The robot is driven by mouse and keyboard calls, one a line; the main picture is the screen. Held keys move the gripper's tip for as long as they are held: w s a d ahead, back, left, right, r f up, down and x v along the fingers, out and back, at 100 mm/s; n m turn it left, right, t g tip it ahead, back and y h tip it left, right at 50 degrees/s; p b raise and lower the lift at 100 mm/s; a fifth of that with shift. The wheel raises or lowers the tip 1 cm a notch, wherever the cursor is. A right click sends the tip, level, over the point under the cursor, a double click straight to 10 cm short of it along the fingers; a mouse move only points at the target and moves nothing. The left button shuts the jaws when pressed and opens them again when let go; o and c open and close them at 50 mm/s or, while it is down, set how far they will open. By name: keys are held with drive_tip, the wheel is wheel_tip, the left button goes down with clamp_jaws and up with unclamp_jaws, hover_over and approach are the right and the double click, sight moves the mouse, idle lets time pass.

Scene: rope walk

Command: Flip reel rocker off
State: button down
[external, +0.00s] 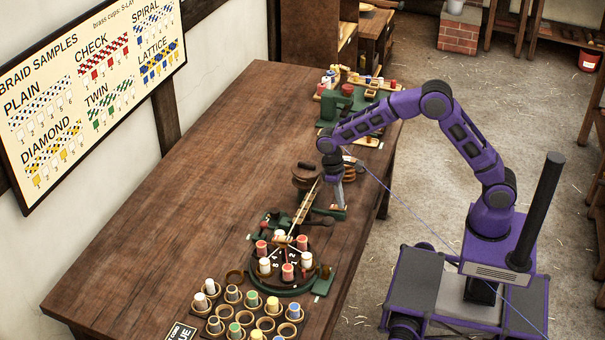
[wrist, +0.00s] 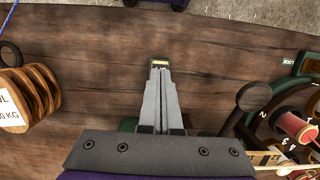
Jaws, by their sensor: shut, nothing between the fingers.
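My gripper (external: 338,204) points down near the front edge of the wooden table, over a small green base (external: 335,213). In the wrist view my gripper (wrist: 160,72) has its two fingers together with nothing between them. A small brass-edged piece with pale marks (wrist: 159,63) shows right at the fingertips. It may be the reel rocker or its label; the fingers hide most of it. I cannot tell whether they touch it or which way a rocker is tipped.
Wooden discs (wrist: 28,92) with a weight label are on the other side. Bobbin cups (external: 267,323) fill the near end. The table's middle (external: 215,165) is clear.

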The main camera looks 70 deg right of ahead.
sight(333, 206)
drive_tip(key=shift+s+f+t+b, duration=0.45)
drive_tip(key=shift+t+b, duration=0.15)
drive_tip(key=shift+t, duration=0.1)
drive_tip(key=shift+w, duration=0.1)
drive_tip(key=shift+w+p, duration=0.5)
drive_tip(key=shift+w, duration=0.25)
wheel_tip(333, 206, up, 15)
drive_tip(key=w+p, duration=0.1)
drive_tip(key=p, duration=0.3)
drive_tip(key=shift+w+f+p, duration=0.15)
drive_tip(key=shift+f+p, duration=0.05)
drive_tip(key=shift+p, duration=0.2)
